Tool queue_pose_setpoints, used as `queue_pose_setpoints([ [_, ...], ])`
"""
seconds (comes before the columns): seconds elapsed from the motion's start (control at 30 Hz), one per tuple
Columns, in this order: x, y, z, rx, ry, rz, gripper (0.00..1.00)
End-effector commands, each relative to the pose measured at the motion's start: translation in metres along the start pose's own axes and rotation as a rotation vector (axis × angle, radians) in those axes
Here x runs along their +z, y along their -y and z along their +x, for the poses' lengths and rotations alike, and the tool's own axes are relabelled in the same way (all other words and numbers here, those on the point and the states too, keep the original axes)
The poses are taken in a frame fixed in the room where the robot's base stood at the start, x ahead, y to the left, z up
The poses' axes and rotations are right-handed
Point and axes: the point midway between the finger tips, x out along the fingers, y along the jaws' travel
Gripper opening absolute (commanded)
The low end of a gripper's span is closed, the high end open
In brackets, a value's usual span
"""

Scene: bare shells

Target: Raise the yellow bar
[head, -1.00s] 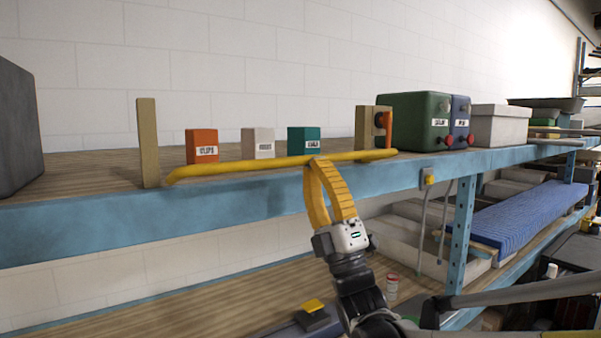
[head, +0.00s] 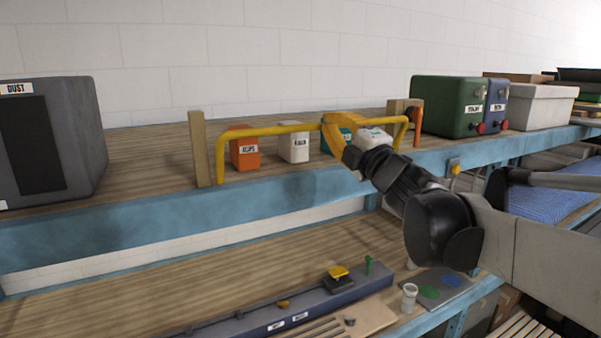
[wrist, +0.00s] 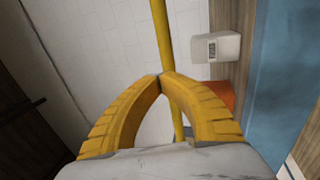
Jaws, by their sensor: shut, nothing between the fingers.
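The yellow bar (head: 270,130) stands raised at the front edge of the upper shelf, its level top rail held up by a bent leg at each end. It passes in front of the small boxes at about the height of their tops. My gripper (head: 333,122) is at the right half of the rail, fingers shut with nothing between them. In the wrist view the fingertips (wrist: 161,75) meet over the bar (wrist: 163,35), which runs on behind them. Whether they touch it I cannot tell. My gripper partly hides the teal box (head: 327,146).
An orange box (head: 244,155) and a white box (head: 294,148) stand behind the bar. Wooden posts (head: 199,150) flank it. A grey bin (head: 85,130) is at left, a green box (head: 445,107) at right. The lower shelf (head: 190,282) holds tools.

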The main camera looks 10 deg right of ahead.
Motion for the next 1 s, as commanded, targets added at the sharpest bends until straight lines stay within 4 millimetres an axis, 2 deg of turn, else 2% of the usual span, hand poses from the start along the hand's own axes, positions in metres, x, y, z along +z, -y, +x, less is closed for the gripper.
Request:
queue_pose_setpoints([
  [0.2, -0.001, -0.002, 0.023, 0.001, -0.002, -0.001, 0.00],
  [0.5, 0.000, -0.002, 0.043, 0.001, 0.000, -0.001, 0.00],
  [1.0, 0.000, -0.002, 0.050, 0.002, -0.001, -0.001, 0.00],
])
